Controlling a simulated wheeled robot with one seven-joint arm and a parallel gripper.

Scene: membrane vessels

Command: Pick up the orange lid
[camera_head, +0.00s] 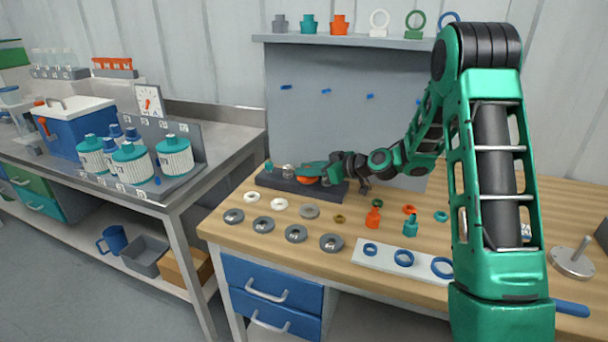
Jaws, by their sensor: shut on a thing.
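The orange lid (307,180) shows as a small orange patch at the dark block (327,193) at the back left of the wooden table. My arm reaches in from the right, and my gripper (308,172) is shut on the lid. The fingers cover much of the lid. I cannot tell whether the lid still touches the block. A grey piece (288,171) and a small teal piece (268,166) are on the block left of the lid.
Several grey rings (263,224) and white rings (279,204) lie in front of the block. An orange fitting (373,218) and a teal fitting (410,227) stand to the right. A white plate (385,258) with blue rings lies at the front edge. A grey panel (330,110) rises behind.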

